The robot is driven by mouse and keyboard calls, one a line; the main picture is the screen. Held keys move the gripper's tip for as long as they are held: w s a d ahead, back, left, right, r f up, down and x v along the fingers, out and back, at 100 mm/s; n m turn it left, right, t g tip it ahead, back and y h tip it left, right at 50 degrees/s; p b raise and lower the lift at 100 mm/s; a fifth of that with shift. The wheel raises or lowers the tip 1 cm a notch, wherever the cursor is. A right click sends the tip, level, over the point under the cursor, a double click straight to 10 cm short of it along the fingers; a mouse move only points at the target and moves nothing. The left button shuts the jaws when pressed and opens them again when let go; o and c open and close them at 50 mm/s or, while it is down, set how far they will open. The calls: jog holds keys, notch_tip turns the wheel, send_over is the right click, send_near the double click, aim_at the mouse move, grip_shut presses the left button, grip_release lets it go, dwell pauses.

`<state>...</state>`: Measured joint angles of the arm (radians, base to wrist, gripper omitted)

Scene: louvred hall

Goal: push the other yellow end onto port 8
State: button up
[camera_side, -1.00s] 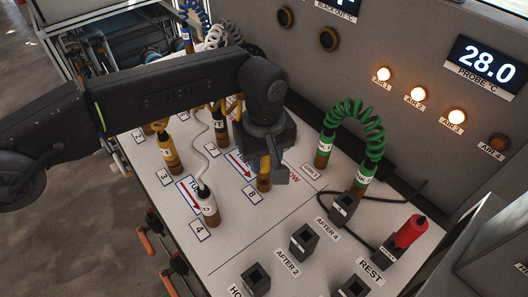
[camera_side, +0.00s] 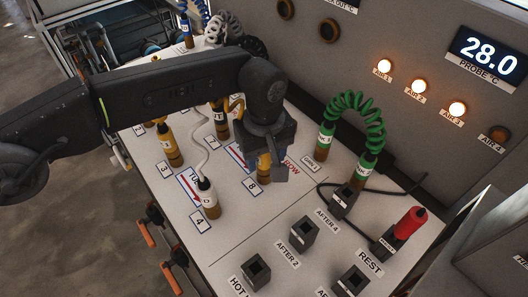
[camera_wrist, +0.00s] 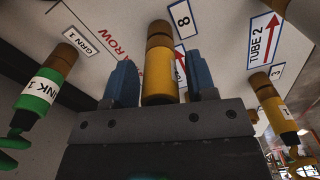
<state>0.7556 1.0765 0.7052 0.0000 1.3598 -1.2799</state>
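The yellow end (camera_wrist: 159,78) stands upright at port 8, its brown tip down at the board beside the "8" label (camera_wrist: 183,20). In the side view the yellow end (camera_side: 264,168) is partly hidden by my gripper (camera_side: 268,150). In the wrist view my gripper (camera_wrist: 161,85) has one blue finger on each side of the yellow end, with a narrow gap at both sides, so it looks open around it. Another yellow end (camera_side: 171,148) stands at port 3, also in the wrist view (camera_wrist: 270,95). Whether the tip is fully seated is hard to tell.
A white end (camera_side: 208,198) stands at port 4. A green coiled tube (camera_side: 352,110) has its ends upright to the right. Black holders (camera_side: 304,236) and a red probe (camera_side: 408,224) are at the front right. The board between port 8 and the holders is clear.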

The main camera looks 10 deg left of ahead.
jog(key=shift+o, duration=0.8)
jog(key=shift+r, duration=2.5)
jog(key=shift+r, duration=0.1)
jog(key=shift+r, duration=1.85)
jog(key=w+a+r, duration=0.3)
jog(key=a+r, duration=0.4)
jog(key=a, duration=0.4)
jog(key=shift+w, duration=0.2)
jog(key=shift+r, duration=0.1)
jog(key=shift+c, duration=0.2)
